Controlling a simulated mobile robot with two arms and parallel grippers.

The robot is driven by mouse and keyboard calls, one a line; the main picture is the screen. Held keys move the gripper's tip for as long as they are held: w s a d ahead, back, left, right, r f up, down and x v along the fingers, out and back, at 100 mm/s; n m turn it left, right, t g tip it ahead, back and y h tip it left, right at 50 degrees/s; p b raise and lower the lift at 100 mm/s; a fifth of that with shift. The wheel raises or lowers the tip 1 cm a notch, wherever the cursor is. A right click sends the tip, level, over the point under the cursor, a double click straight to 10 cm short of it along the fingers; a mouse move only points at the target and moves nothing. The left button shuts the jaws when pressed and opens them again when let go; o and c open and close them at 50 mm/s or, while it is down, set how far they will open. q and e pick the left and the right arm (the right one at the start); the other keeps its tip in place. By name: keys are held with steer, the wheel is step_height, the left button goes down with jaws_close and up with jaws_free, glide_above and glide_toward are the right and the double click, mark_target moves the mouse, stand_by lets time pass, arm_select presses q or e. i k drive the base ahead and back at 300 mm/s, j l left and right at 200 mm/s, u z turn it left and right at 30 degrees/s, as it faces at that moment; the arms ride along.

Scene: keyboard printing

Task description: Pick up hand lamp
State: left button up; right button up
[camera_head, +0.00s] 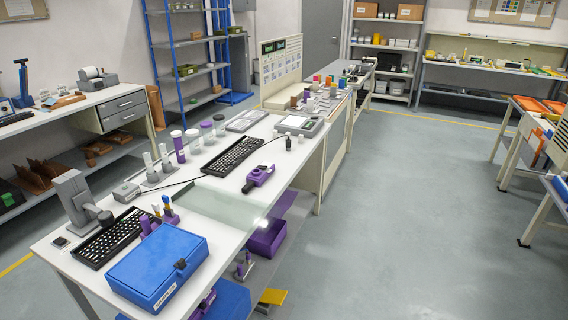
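A purple hand-held device with a dark end (260,174) lies on the white workbench (215,197), to the right of a black keyboard. It looks like the hand lamp, but it is too small to be sure. Nothing covers it. Neither of my grippers shows in the head view.
A blue case (157,262) and a second keyboard (110,236) are at the bench's near end, beside a grey stand (77,199). A black keyboard (233,157) and a clear glass panel (215,203) lie near the device. The floor (400,220) right of the bench is open.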

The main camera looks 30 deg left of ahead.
mark_target(257, 176)
steer(key=i+l+u, duration=0.1)
steer(key=i+u, duration=0.25)
steer(key=i, duration=0.15)
steer(key=i+l+u, duration=0.2)
steer(key=i+u, duration=0.15)
steer(key=i, duration=0.15)
